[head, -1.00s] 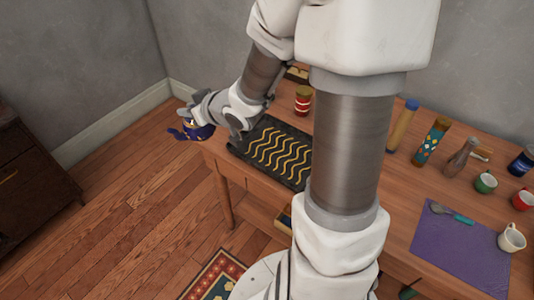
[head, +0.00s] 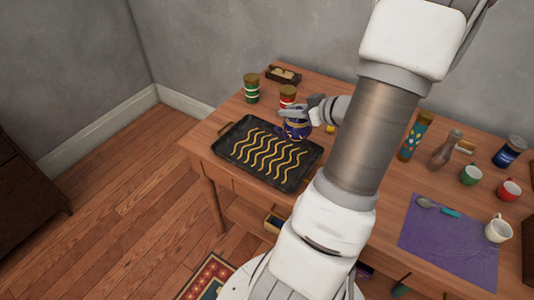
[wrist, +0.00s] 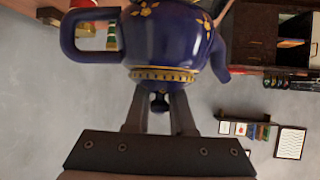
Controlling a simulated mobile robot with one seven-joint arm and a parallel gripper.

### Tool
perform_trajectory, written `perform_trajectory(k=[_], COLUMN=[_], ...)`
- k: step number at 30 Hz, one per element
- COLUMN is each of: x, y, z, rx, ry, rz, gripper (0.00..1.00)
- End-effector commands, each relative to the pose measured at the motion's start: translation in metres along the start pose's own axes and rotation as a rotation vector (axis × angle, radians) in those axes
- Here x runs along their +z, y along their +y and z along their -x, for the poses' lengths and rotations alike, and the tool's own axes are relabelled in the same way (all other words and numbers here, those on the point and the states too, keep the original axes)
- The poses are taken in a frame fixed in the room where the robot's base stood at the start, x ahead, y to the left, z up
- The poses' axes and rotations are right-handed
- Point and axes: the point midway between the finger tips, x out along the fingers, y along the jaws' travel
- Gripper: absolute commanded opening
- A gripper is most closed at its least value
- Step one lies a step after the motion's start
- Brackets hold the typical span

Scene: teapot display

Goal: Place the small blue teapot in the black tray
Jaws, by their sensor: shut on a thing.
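The small blue teapot (head: 297,129) is dark blue with gold trim. In the head view it is at the right far part of the black tray, partly hidden by my gripper (head: 318,108). In the wrist view the teapot (wrist: 165,40) fills the upper middle, with its handle to the left and spout to the right. My gripper (wrist: 158,100) is shut on its lid end, around the knob. The black tray (head: 222,145) has wavy yellow lines and lies on the table's left part. I cannot tell whether the teapot touches it.
The wooden table (head: 389,200) carries a green-labelled jar (head: 251,88), a red-labelled jar (head: 287,95) and a small wooden box (head: 283,75) behind the tray.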

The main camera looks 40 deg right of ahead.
Motion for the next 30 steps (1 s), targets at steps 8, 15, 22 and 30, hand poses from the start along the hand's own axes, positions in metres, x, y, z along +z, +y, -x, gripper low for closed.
perform_trajectory(k=[8, 15, 22, 30], x=[0.044, 0.053, 0.056, 0.056], y=[0.024, 0.014, -0.001, -0.009], z=[0.044, 0.008, -0.051, -0.084], rx=[0.022, 0.017, 0.018, 0.022], ry=[0.002, 0.004, 0.003, 0.002], rz=[-0.012, -0.009, -0.009, -0.010], gripper=[0.00, 0.00, 0.00, 0.00])
